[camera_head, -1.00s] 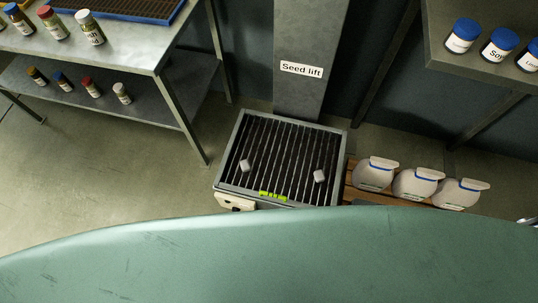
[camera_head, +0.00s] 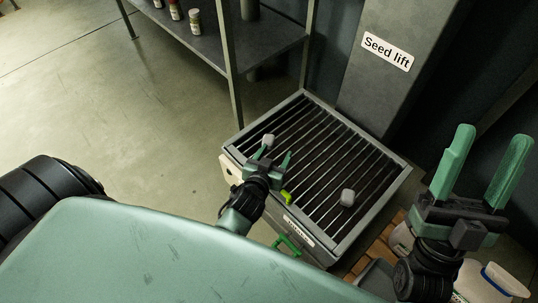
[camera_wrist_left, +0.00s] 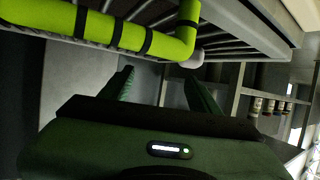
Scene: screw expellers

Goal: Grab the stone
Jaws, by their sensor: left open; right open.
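Two pale grey stones lie on the slatted grate of the seed lift's hopper in the head view. One stone (camera_head: 268,141) is near the left edge, just beyond the tips of my left gripper (camera_head: 273,156). The other stone (camera_head: 347,197) is right of the middle of the grate. In the left wrist view, a pale rounded stone (camera_wrist_left: 194,60) shows at the grate's edge, beyond my left gripper's open fingers (camera_wrist_left: 160,88). My left gripper is open and empty. My right gripper (camera_head: 489,160) is open and empty, pointing up, at the right, away from both stones.
The grate (camera_head: 310,150) has a raised metal frame. A yellow-green bar (camera_wrist_left: 105,28) on the hopper lies close to my left gripper. The labelled seed lift column (camera_head: 390,75) rises behind. A metal shelf (camera_head: 205,45) stands at upper left. White containers (camera_head: 490,284) sit at lower right.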

